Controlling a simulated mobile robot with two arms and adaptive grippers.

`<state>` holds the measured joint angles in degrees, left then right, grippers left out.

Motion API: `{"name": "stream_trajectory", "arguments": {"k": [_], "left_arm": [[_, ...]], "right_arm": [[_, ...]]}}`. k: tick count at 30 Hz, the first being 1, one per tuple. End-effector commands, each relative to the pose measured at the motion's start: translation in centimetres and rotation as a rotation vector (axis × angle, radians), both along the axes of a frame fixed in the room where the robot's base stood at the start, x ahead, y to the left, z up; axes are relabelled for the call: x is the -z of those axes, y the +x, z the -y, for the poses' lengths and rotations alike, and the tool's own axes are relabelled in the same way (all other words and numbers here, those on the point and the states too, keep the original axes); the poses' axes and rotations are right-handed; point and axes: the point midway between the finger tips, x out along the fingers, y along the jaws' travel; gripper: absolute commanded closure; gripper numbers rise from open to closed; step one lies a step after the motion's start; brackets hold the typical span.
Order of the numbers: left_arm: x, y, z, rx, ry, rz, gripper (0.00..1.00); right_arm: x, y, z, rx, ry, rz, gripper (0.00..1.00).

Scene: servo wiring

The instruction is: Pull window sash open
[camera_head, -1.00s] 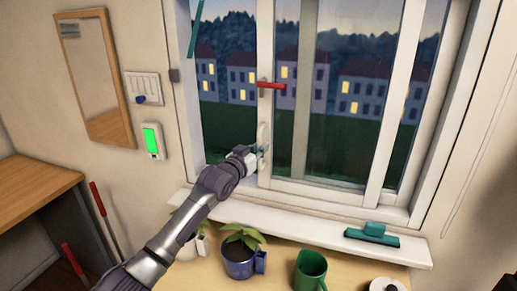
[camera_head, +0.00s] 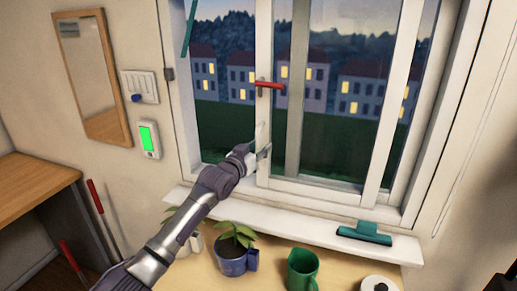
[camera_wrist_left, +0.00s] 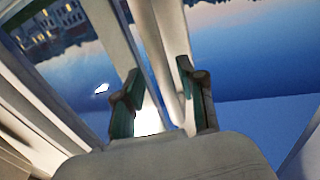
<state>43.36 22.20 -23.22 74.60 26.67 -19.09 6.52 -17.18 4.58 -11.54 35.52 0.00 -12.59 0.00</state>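The window sash (camera_head: 264,50) has a pale upright stile with a red lever (camera_head: 270,85) lying level on it. A pale pull handle (camera_head: 262,131) is on the stile below the lever. My left gripper (camera_head: 264,152) is at the stile beside the lower end of the pull handle. In the left wrist view its two green-padded fingers (camera_wrist_left: 160,95) stand apart, with pale frame bars showing between and beyond them. I cannot tell whether the fingers touch the handle. My right gripper is not in view.
The white sill (camera_head: 300,225) carries a green squeegee (camera_head: 364,233) at right. Below are a potted plant (camera_head: 233,262), a green mug (camera_head: 302,270) and a white roll (camera_head: 379,284). A mirror (camera_head: 92,75), switches (camera_head: 140,86) and a green-screen panel (camera_head: 149,139) are on the left wall.

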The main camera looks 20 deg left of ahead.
Motion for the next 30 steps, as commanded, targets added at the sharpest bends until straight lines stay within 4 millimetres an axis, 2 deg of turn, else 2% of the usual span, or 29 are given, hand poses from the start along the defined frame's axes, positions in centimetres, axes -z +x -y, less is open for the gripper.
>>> {"name": "stream_trajectory", "arguments": {"k": [1,5,8,21,24,30], "left_arm": [[0.0,-0.1,0.0,0.0,0.0,0.0,0.6],[0.1,-0.8,-0.1,0.001,-0.001,-0.002,0.6],[0.1,-2.1,-0.5,0.001,0.0,-0.001,0.6],[0.1,-10.2,-2.4,0.0,0.001,-0.001,0.6],[0.0,-11.1,-2.6,-0.001,0.001,-0.001,0.6],[0.0,-11.7,-2.7,-0.001,0.001,-0.001,0.6]], "right_arm": [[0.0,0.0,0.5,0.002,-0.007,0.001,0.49],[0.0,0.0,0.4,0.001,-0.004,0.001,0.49],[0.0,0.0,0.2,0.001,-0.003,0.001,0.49],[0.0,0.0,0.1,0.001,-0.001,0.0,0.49],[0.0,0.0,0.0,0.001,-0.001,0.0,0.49],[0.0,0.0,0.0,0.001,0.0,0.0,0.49]]}}
